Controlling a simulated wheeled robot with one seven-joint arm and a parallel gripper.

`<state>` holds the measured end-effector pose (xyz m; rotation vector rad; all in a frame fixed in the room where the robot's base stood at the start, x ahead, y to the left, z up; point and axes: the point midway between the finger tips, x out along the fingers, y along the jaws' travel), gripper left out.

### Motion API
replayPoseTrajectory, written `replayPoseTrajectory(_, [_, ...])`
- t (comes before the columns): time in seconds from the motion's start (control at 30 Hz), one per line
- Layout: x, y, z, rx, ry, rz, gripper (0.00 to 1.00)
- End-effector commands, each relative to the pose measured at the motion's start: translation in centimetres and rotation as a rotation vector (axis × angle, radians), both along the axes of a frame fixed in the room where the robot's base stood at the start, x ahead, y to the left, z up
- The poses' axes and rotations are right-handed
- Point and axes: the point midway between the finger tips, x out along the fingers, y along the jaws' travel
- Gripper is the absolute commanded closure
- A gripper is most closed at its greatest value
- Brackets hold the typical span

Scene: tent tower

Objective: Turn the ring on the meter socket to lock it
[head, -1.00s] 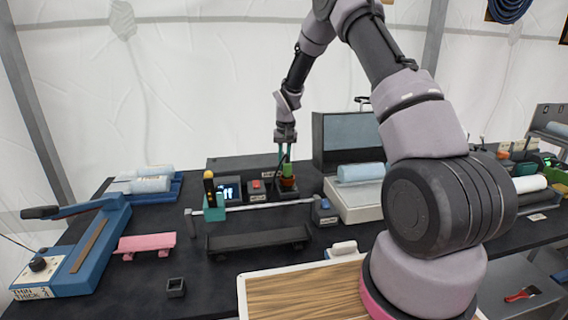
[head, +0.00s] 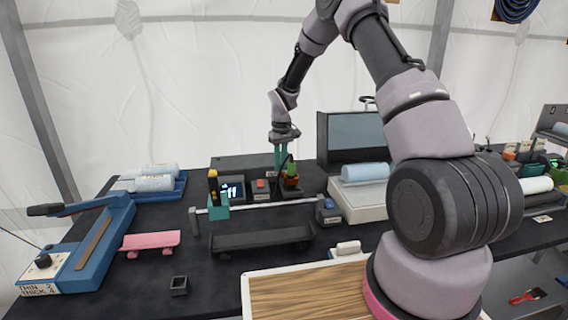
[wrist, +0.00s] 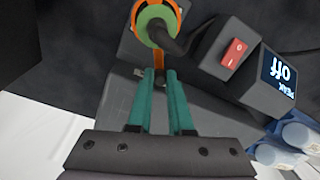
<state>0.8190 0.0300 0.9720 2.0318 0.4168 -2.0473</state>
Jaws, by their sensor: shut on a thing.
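The green meter (wrist: 156,20) sits in its socket with an orange ring (wrist: 177,8) around it, at the top of the wrist view. A thin orange tab (wrist: 158,60) sticks out from the ring. My gripper (wrist: 161,74) has its teal fingers close together on this tab, beside the meter. In the head view my gripper (head: 281,165) points down at the back of the table, just left of the green meter (head: 291,168). The fingertips' exact contact is too small to see there.
A dark cable runs from the meter toward the switch box. In the head view, a rail (head: 255,207) crosses in front, and a scale (head: 358,200) stands to the right.

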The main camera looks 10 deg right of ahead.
Motion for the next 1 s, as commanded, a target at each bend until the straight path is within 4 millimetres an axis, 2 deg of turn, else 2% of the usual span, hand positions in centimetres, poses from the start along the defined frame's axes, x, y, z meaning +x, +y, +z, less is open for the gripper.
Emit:
replayPoseTrajectory(0.5, [-2.1,2.2,0.0,0.001,0.001,0.491,1.00])
replayPoseTrajectory(1.0, [-4.4,3.1,0.1,0.000,0.000,0.906,1.00])
